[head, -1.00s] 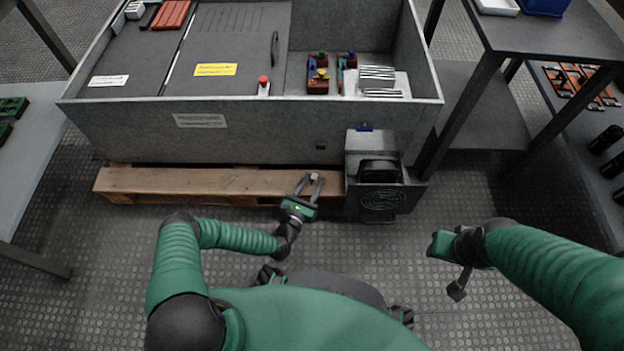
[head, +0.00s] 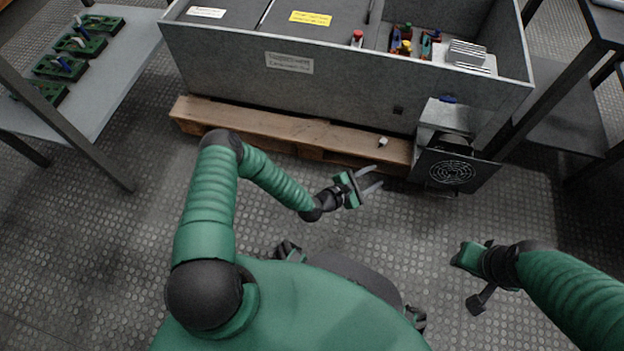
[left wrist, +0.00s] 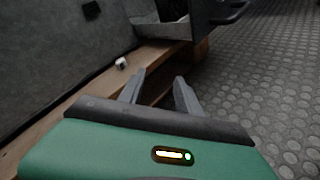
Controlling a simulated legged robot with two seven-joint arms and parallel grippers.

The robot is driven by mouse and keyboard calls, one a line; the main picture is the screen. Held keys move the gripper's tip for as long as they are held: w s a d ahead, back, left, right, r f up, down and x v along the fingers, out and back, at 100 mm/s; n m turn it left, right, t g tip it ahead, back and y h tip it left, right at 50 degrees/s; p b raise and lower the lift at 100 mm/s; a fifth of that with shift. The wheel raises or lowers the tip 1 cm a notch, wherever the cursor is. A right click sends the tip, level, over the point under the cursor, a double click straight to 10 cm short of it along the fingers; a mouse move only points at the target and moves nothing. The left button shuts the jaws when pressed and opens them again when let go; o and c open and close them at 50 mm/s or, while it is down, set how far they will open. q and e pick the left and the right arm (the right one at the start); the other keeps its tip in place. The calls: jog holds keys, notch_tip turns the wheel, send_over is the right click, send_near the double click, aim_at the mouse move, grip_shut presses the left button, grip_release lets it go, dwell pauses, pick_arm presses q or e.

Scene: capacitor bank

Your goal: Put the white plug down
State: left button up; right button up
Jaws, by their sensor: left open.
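The small white plug (head: 383,142) rests on the wooden pallet (head: 290,132) at the foot of the grey cabinet, near its right end. It also shows in the left wrist view (left wrist: 121,63), on the plank ahead and left of the fingers. My left gripper (head: 378,178) is open and empty, apart from the plug and on the near side of the pallet. Its two grey fingers also show in the left wrist view (left wrist: 160,77). My right gripper (head: 468,257) hangs over the floor at the right, away from the plug. Its jaws are not clear.
The grey cabinet (head: 230,70) stands on the pallet. A fan unit (head: 450,172) sits right of the plug. A table (head: 120,85) with green holders is at the left, a dark table (head: 565,105) at the right. The near floor is free.

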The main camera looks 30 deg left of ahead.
pick_arm(q)
jog(key=s+a+r+m+g+y, duration=0.3)
jog(key=s+a+r+m+g, duration=0.2)
jog(key=s+r+m, duration=0.6)
jog(key=s+a+r+m+g+y, duration=0.3)
jog(key=s+a+r+m+g, duration=0.2)
jog(key=s+r+m, duration=0.6)
jog(key=a+m, duration=0.1)
jog(key=m, duration=0.1)
jog(key=shift+s+a+r+m+g+y, duration=0.2)
jog(key=shift+a+m+g+y, duration=0.1)
jog(key=shift+g+y, duration=0.1)
